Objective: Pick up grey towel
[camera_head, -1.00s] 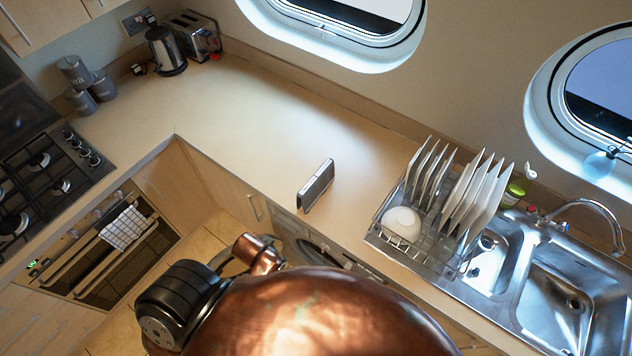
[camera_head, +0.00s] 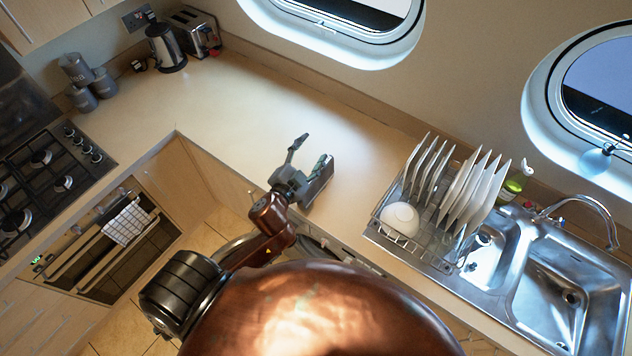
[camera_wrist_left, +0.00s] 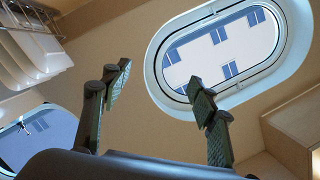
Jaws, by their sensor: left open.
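A checked, pale grey-and-white towel (camera_head: 126,222) hangs on the oven door handle at the left of the head view. My right gripper is not in view.
A dish rack (camera_head: 410,241) with several plates and a white bowl (camera_head: 400,219) stands right of my gripper, beside the steel sink (camera_head: 560,290). A kettle (camera_head: 166,48), toaster (camera_head: 196,33) and canisters stand at the back left. The counter (camera_head: 230,110) between is clear.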

